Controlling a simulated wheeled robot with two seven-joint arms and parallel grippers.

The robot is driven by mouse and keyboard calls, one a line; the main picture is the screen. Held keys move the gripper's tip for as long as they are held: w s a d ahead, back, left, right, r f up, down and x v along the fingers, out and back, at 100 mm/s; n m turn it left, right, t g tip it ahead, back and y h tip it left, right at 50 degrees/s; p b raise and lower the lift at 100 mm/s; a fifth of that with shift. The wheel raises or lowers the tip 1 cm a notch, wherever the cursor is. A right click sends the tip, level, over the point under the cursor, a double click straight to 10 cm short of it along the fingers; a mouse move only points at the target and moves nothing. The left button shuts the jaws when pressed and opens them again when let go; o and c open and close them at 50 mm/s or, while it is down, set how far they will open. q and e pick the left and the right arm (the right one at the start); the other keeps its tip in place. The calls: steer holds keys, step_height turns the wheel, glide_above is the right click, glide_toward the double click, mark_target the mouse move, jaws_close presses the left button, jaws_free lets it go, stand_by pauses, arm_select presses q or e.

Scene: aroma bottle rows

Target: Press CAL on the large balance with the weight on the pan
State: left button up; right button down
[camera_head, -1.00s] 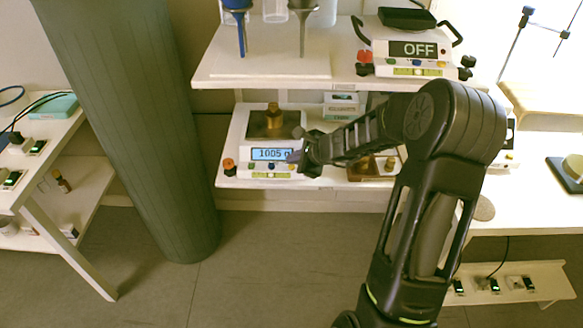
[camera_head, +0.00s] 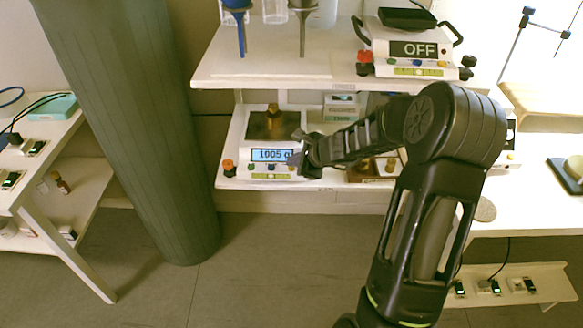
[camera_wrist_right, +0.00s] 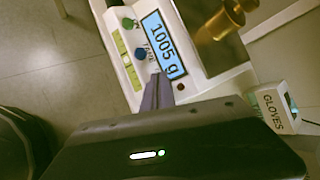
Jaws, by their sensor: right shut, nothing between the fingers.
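The large balance (camera_head: 236,150) stands on the lower shelf. A brass weight (camera_head: 273,116) stands on its dark pan (camera_head: 258,130); the weight also shows in the right wrist view (camera_wrist_right: 222,20). The lit display (camera_wrist_right: 163,45) reads 1005 g. A green button (camera_wrist_right: 128,23) and a blue button (camera_wrist_right: 140,53) sit in a row beside the display. My right gripper (camera_wrist_right: 157,92) is shut and empty, its fingertips at the balance's front panel by the display's right end. The fingers hide the panel past the blue button, so I cannot tell whether they touch a button. My left gripper is out of view.
A second balance (camera_head: 413,49) reading OFF stands on the upper shelf. A gloves box (camera_wrist_right: 275,108) is right of the large balance. A wooden block with brass pieces (camera_head: 372,168) lies right of my gripper. A thick green column (camera_head: 130,120) stands at left.

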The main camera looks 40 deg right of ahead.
mark_target(295, 170)
steer(key=shift+f, duration=0.15)
stand_by(0.4)
steer(key=shift+r+p, duration=0.6)
steer(key=shift+r, duration=0.2)
step_height(295, 170, up, 5)
steer(key=p, duration=0.4)
steer(key=shift+d, duration=0.1)
stand_by(0.7)
